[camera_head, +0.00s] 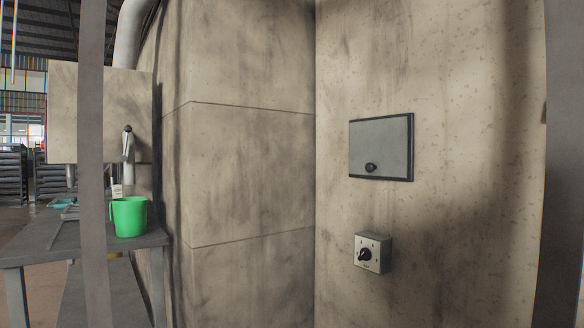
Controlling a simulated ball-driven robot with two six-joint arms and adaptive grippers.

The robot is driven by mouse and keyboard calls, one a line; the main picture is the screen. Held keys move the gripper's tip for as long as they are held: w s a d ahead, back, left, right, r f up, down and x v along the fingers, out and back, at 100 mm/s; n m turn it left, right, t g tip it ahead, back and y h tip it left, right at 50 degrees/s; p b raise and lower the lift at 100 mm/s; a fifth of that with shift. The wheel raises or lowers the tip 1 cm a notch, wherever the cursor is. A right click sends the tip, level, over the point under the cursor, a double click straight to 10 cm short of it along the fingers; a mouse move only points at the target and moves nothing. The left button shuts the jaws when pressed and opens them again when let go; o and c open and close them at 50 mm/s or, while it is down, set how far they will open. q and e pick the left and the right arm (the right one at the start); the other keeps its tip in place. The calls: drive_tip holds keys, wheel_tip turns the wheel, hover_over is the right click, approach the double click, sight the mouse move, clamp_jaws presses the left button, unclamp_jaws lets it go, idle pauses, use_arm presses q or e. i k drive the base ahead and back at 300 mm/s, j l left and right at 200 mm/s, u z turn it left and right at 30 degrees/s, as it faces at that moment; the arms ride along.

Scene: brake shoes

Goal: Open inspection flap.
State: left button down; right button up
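The inspection flap (383,143) is a grey rectangular panel with a dark frame on the right-hand beige wall. It looks shut, flush in its frame. A small black knob (370,167) sits near its lower edge, left of the middle. Neither of my grippers shows in the head view, so nothing is seen touching the flap.
Below the flap is a grey box with a black rotary switch (373,253). At left, a grey table (35,248) carries a green mug (129,217). A vertical grey post (93,160) crosses the left side. The wall around the flap is clear.

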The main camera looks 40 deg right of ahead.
sight(378, 147)
drive_tip(key=i+j+z, duration=0.15)
drive_tip(key=i, duration=0.35)
drive_tip(key=i+z, duration=0.15)
drive_tip(key=i, duration=0.3)
drive_tip(key=i+j+z, duration=0.15)
drive_tip(key=z, duration=0.35)
drive_tip(key=i+j+z, duration=0.25)
drive_tip(key=z, duration=0.25)
drive_tip(key=i+j+z, duration=0.25)
drive_tip(key=z, duration=0.25)
drive_tip(key=j, duration=0.1)
